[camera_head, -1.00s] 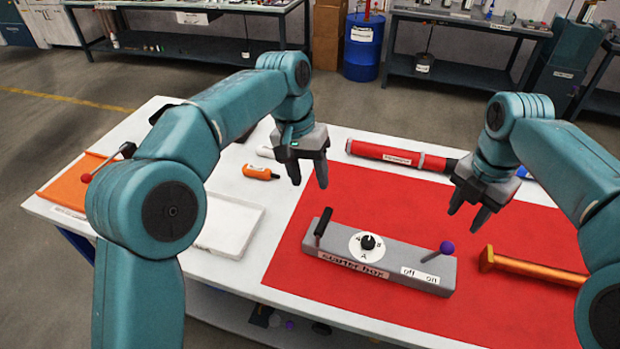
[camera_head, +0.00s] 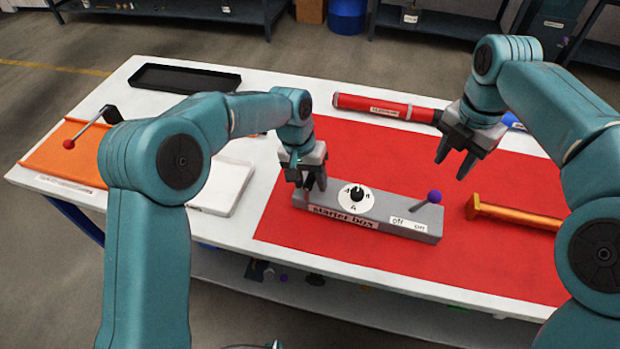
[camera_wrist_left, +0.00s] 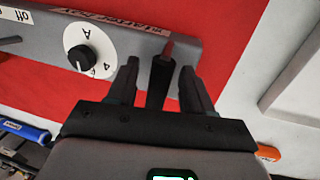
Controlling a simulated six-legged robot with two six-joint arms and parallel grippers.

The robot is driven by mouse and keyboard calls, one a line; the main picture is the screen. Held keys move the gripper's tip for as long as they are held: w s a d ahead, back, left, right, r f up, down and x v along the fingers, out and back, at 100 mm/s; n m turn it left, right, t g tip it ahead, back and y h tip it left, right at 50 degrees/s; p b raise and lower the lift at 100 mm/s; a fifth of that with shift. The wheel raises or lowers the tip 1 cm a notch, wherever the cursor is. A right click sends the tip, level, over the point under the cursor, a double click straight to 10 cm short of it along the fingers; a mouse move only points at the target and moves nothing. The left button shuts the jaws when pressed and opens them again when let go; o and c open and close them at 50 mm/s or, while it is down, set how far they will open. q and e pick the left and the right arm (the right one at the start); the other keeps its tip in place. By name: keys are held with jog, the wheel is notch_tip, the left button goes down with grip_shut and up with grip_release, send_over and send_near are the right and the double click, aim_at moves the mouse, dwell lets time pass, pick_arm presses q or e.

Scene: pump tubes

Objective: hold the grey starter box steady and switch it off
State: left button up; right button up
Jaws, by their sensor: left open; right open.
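The grey starter box (camera_head: 384,222) lies on the red mat, with a white dial (camera_head: 356,200) in its middle. Its switch lever with a purple knob (camera_head: 434,197) leans right, to the side of the "on" label. My left gripper (camera_head: 308,186) is over the box's left end. In the left wrist view its open fingers (camera_wrist_left: 158,68) stand on either side of the box's black handle (camera_wrist_left: 159,82), with gaps showing. In the head view this gripper hides the handle. My right gripper (camera_head: 455,163) is open and empty, above the mat behind the purple knob.
An orange bar (camera_head: 515,214) lies right of the box. A red cylinder (camera_head: 385,106) lies behind, near my right gripper. A white tray (camera_head: 222,188) is to the left. The red mat (camera_head: 300,243) is bare in front of the box.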

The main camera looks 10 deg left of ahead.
pick_arm(q)
jog(key=shift+f, duration=0.1)
grip_shut()
pick_arm(e)
grip_shut()
jog(key=s+d+f+m+t+y, duration=0.1)
jog(key=s+d+y, duration=0.3)
jog(key=d, duration=0.6)
jog(key=shift+s+d+f+m+t+y, duration=0.4)
jog(key=shift+s+t, duration=0.4)
jog(key=shift+s, duration=0.4)
